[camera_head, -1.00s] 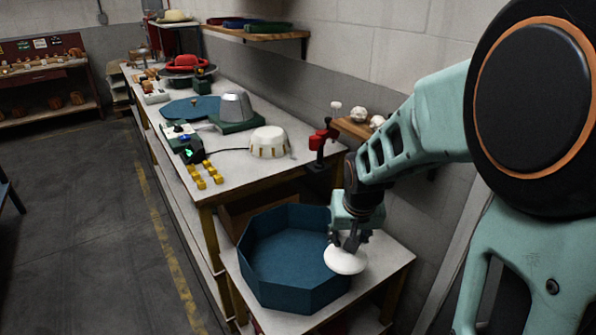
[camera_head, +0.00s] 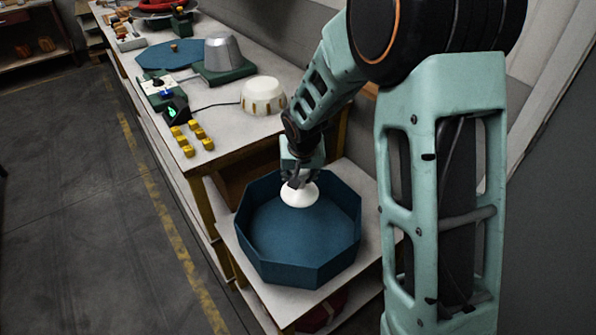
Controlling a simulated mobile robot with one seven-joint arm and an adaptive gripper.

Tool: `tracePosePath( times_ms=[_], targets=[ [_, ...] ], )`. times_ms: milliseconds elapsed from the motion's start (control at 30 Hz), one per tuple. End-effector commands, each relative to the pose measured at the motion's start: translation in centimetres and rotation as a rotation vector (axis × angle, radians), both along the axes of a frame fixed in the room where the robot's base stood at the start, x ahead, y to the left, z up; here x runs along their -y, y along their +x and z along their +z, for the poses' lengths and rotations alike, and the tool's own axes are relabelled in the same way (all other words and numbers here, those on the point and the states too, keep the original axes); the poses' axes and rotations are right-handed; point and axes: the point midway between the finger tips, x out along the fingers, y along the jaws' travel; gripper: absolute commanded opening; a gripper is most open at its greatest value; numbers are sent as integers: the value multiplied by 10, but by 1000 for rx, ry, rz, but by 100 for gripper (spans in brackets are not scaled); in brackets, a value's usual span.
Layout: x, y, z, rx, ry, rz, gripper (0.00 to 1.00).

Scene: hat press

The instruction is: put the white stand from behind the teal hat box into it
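The teal hat box (camera_head: 300,265) is an open octagonal box on the low table in front of me. My gripper (camera_head: 296,183) points down over the back part of the box. It is shut on the white stand (camera_head: 299,196), whose round white base hangs beneath the fingers. The stand appears within the outline of the box, near its back wall. I cannot tell whether its base touches the box floor. The upper part of the stand is hidden by the fingers.
The long workbench (camera_head: 225,118) behind the low table holds a white ribbed crown (camera_head: 262,95), a grey metal hat block (camera_head: 228,52) and several yellow blocks (camera_head: 190,137). The low table (camera_head: 352,172) has a narrow bare edge around the box. The floor at left is clear.

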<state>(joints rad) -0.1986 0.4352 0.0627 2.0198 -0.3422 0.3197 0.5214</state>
Motion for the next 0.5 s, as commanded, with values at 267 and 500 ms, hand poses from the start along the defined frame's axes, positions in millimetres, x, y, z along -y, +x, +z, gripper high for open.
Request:
tracePosePath(
  times_ms=[267,500],
  targets=[
    [0,0,-20,-1,0,-1,0],
    [0,-1,-44,-2,-1,1,0]
  ],
)
